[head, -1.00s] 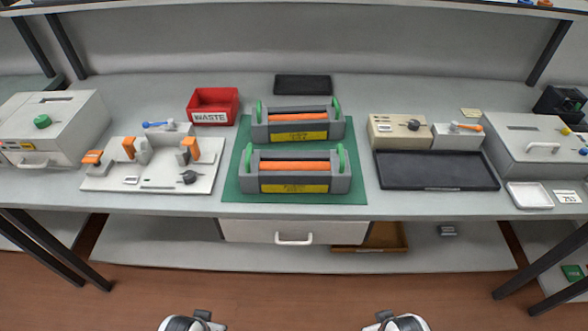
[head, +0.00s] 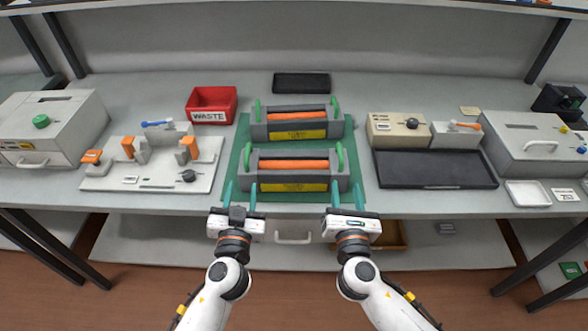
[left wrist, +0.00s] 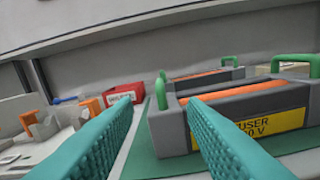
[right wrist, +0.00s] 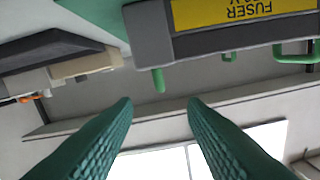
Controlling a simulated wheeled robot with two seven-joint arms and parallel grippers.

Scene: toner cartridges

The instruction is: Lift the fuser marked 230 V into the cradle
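Two grey fusers with orange rollers, green end handles and yellow labels lie on a green mat (head: 356,190), the near fuser (head: 290,170) in front of the far fuser (head: 297,122). The near label shows partly in the left wrist view (left wrist: 272,124) as "USER" above "0 V"; its first digits are hidden, so I cannot tell its voltage. The far label is too small to read. A white fixture (head: 150,182) with orange levers, apparently the cradle, stands left of the mat. My left gripper (head: 241,192) and right gripper (head: 347,194) are open and empty at the near fuser's front corners.
A red waste bin (head: 212,104) stands behind left and a black pad (head: 301,83) behind the fusers. A dark tray (head: 435,170) and a beige box (head: 398,131) lie right of the mat. Grey machines stand at both ends. A shelf runs above the bench.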

